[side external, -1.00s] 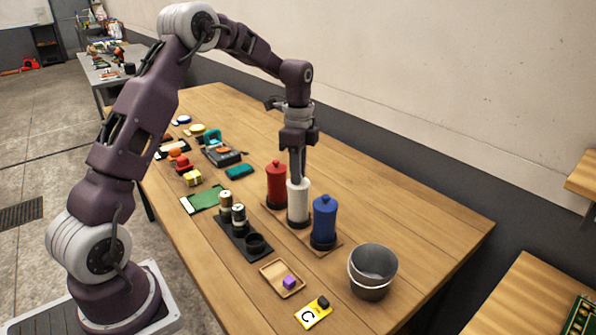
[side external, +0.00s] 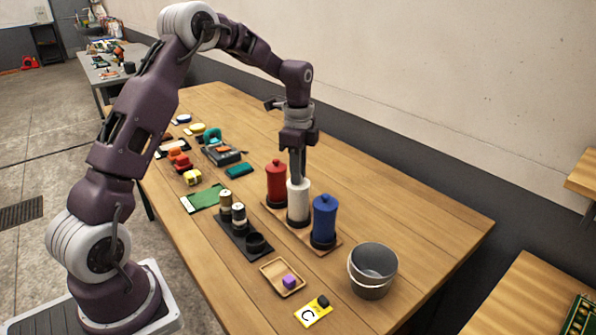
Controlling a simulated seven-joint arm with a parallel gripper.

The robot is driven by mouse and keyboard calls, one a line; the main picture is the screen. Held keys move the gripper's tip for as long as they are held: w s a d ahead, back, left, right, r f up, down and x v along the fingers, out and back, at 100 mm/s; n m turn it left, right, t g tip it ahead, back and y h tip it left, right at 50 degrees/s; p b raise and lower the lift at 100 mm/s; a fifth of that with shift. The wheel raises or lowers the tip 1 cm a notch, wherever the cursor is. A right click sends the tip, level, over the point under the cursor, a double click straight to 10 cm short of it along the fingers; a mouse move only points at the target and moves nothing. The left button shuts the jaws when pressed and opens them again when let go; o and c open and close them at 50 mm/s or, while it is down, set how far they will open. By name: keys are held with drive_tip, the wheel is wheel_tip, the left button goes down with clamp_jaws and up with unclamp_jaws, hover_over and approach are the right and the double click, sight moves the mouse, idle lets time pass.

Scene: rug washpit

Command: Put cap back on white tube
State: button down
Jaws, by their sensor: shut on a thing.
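The white tube (side external: 298,205) stands upright on a wooden base (side external: 331,248), between a red capped tube (side external: 276,184) and a blue capped tube (side external: 324,218). My gripper (side external: 297,176) points straight down at the top of the white tube. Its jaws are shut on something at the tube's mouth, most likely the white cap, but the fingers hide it. I cannot tell whether the cap is seated on the tube or just above it.
A metal bucket (side external: 372,270) stands at the right. A black rack (side external: 243,238) with small jars lies left of the tubes. The table's right back is clear.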

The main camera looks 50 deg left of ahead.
drive_tip(key=c, duration=0.8)
unclamp_jaws()
drive_tip(key=shift+r, duration=3.5)
clamp_jaws()
drive_tip(key=shift+f, duration=0.35)
